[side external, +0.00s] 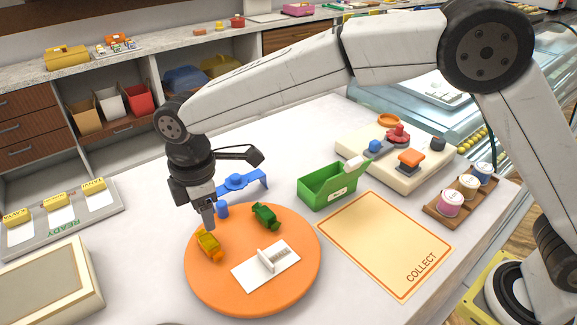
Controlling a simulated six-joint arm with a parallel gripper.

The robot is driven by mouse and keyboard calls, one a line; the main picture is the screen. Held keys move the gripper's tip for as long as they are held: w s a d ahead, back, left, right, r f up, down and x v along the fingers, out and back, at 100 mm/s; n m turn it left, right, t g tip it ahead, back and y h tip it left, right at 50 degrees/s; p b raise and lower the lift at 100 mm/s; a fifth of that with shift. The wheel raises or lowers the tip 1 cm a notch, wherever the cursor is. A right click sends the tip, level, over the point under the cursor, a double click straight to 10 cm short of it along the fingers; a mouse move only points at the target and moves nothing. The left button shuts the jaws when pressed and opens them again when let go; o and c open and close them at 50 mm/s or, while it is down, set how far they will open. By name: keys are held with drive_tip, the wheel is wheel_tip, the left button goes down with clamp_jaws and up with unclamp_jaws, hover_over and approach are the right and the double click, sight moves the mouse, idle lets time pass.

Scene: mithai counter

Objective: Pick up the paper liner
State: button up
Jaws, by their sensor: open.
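A white flat piece with a raised ridge or tab (282,272), which looks like the paper liner, lies on the round orange board (240,301), right of its middle. My gripper (209,224) points down over the board's left part, close above a yellow wrapped-sweet-shaped piece (208,244). It is open, with nothing seen between the fingers, and is up and left of the white piece. Whether the fingertips touch the yellow piece cannot be told. A green piece of similar shape (265,216) lies at the board's back. A small blue piece (222,209) stands just behind my gripper.
A cream mat marked COLLECT (385,245) lies empty to the right. A green open box (327,189) stands behind it. A blue bracket (241,182) lies behind the board. A cream block with colored knobs (405,165) and a wooden rack of tubs (461,195) are farther right.

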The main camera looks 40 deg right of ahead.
drive_tip(key=s+d+m, duration=0.1)
drive_tip(key=s+m, duration=0.1)
drive_tip(key=m, duration=1.5)
hover_over(262, 253)
drive_tip(key=shift+w+d+r, duration=0.1)
drive_tip(key=shift+w+r, duration=0.05)
drive_tip(key=shift+r, duration=0.05)
drive_tip(key=shift+f, duration=0.1)
drive_tip(key=shift+f, duration=1.2)
drive_tip(key=shift+f, duration=0.1)
drive_tip(key=shift+f, duration=2.5)
